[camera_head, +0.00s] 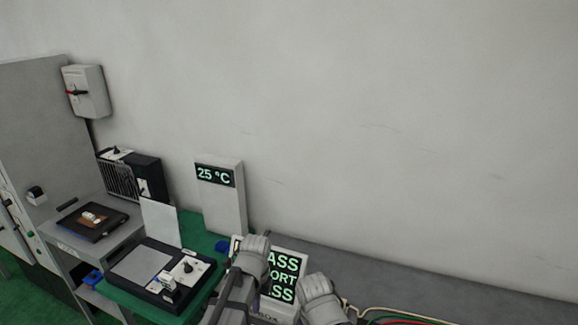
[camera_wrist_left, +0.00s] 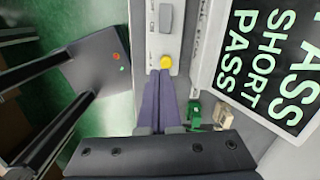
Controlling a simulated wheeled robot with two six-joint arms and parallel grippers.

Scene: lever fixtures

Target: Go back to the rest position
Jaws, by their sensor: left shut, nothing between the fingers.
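My left gripper (camera_wrist_left: 160,82) is shut and empty. Its two dark purple fingers lie together and point at a yellow button (camera_wrist_left: 165,62) on a pale panel; I cannot tell whether the tips touch it. In the head view grey arm parts of mine stand in front of the tester's screen (camera_head: 284,277), which reads PASS, SHORT, PASS in green. The same screen (camera_wrist_left: 262,65) is to the right of the fingers in the left wrist view. The left fingertips are hard to make out in the head view. My right gripper's fingers do not show.
A black-framed fixture (camera_head: 142,265) with a lever sits on the green-topped bench at left. A tall box (camera_head: 221,205) reads 25 °C. A grey cabinet (camera_head: 45,130) and wall switch box (camera_head: 87,92) stand farther left. Cables (camera_head: 385,311) lie at lower right. The wall above is bare.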

